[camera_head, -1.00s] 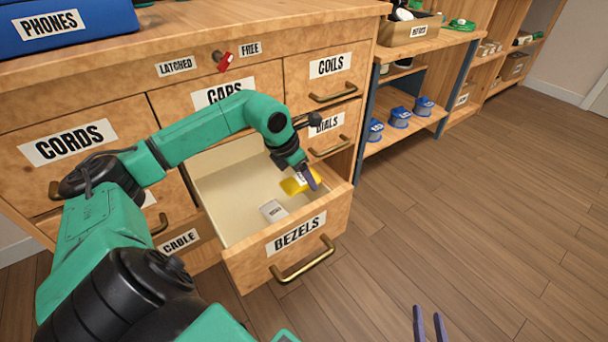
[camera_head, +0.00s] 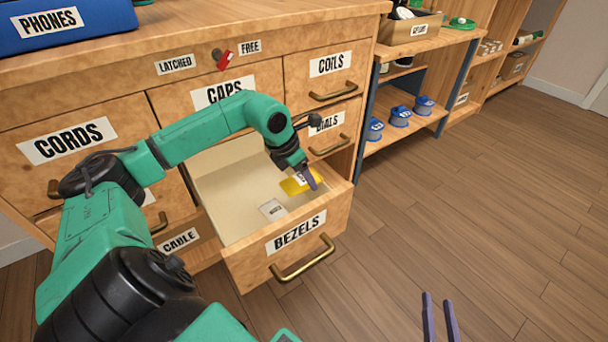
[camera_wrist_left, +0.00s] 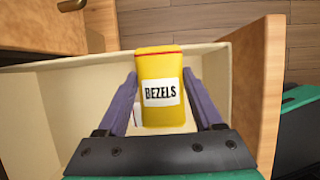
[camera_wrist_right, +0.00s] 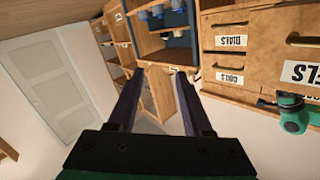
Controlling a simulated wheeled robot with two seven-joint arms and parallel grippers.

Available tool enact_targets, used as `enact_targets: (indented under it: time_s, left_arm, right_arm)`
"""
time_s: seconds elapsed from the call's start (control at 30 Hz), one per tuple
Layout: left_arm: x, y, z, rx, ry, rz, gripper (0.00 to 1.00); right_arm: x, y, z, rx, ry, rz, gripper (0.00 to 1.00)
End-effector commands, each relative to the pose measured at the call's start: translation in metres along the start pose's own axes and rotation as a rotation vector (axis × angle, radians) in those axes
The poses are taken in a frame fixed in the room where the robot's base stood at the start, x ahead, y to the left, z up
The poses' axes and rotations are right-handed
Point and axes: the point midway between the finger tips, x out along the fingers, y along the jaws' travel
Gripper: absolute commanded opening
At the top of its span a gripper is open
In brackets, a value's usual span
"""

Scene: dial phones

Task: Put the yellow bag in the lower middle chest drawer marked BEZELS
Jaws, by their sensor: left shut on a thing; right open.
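The yellow bag (camera_head: 294,186) is inside the opening of the pulled-out BEZELS drawer (camera_head: 236,258), toward its right side. In the left wrist view the bag (camera_wrist_left: 163,72) faces me with its BEZELS label. My left gripper (camera_head: 313,181) is shut on the bag, one finger on each side (camera_wrist_left: 160,98). I cannot tell whether the bag touches the drawer floor. A small pale card (camera_head: 272,209) lies on the drawer floor. My right gripper (camera_head: 440,318) is open and empty, over the floor to the right of the chest; its fingers also show in the right wrist view (camera_wrist_right: 160,102).
Above the open drawer is the CAPS drawer (camera_head: 190,104); the CORDS drawer (camera_head: 60,172) is at left. A red latch (camera_head: 224,61) sits between LATCHED and FREE labels. Shelves with blue spools (camera_head: 400,117) stand at right. The wooden floor (camera_head: 500,200) is clear.

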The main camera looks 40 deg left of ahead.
Motion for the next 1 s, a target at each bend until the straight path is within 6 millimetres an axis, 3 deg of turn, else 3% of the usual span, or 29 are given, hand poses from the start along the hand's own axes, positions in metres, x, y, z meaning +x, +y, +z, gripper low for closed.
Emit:
enact_targets:
  time_s: [1.0]
  left_arm:
    - [0.004, 0.0, -0.002, 0.0, 0.0, 0.0, 0.13]
  right_arm:
    - [0.012, -0.001, -0.033, -0.024, 0.091, -0.012, 0.5]
